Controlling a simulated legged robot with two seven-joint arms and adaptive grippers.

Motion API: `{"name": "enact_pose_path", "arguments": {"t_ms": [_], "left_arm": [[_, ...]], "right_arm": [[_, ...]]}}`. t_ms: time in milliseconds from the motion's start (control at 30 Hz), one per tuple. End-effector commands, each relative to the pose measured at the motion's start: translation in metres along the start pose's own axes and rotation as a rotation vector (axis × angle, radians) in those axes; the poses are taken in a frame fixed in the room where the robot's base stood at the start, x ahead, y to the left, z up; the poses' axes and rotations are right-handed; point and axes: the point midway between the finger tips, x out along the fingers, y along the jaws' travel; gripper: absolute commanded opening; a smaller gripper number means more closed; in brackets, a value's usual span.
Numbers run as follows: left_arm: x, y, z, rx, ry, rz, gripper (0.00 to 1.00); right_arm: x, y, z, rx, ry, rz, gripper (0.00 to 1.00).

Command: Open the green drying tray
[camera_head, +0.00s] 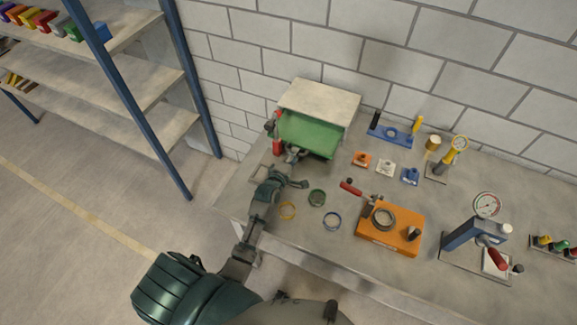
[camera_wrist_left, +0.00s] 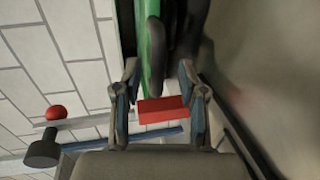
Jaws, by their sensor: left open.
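The green drying tray (camera_head: 310,133) sits under a pale beige top (camera_head: 319,101) at the back left of the workbench, against the wall. Red parts (camera_head: 277,146) show at its left side. My left gripper (camera_head: 293,154) is at the tray's front left corner, partly lost against it. In the left wrist view my left gripper (camera_wrist_left: 163,100) is open, with a red block (camera_wrist_left: 163,110) showing between its fingers; contact cannot be told. A green strip (camera_wrist_left: 155,40) runs above the red block. My right gripper is not seen.
On the bench (camera_head: 235,190) lie several rings, an orange fixture (camera_head: 390,228) with a red-handled clamp, a blue stand (camera_head: 392,133) and a blue press (camera_head: 474,235). A blue-post shelf (camera_head: 130,80) stands at the left. The bench's front left is mostly clear.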

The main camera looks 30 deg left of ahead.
Motion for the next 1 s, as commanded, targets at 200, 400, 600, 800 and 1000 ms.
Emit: {"name": "enact_pose_path", "arguments": {"t_ms": [200, 400, 600, 800, 1000], "left_arm": [[-0.051, -0.002, 0.004, 0.002, 0.000, -0.004, 0.41], [-0.082, -0.001, 0.007, 0.003, -0.001, -0.004, 0.41], [-0.091, -0.001, 0.007, 0.003, -0.001, -0.004, 0.41], [-0.091, -0.001, 0.006, 0.003, -0.001, -0.004, 0.41], [-0.090, -0.001, 0.006, 0.003, -0.001, -0.004, 0.41]], "right_arm": [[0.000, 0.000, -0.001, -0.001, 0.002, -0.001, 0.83], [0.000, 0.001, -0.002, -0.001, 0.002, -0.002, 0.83], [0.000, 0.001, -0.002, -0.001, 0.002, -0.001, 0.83], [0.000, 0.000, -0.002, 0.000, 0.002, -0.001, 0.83], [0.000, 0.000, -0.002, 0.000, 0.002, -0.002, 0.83]]}}
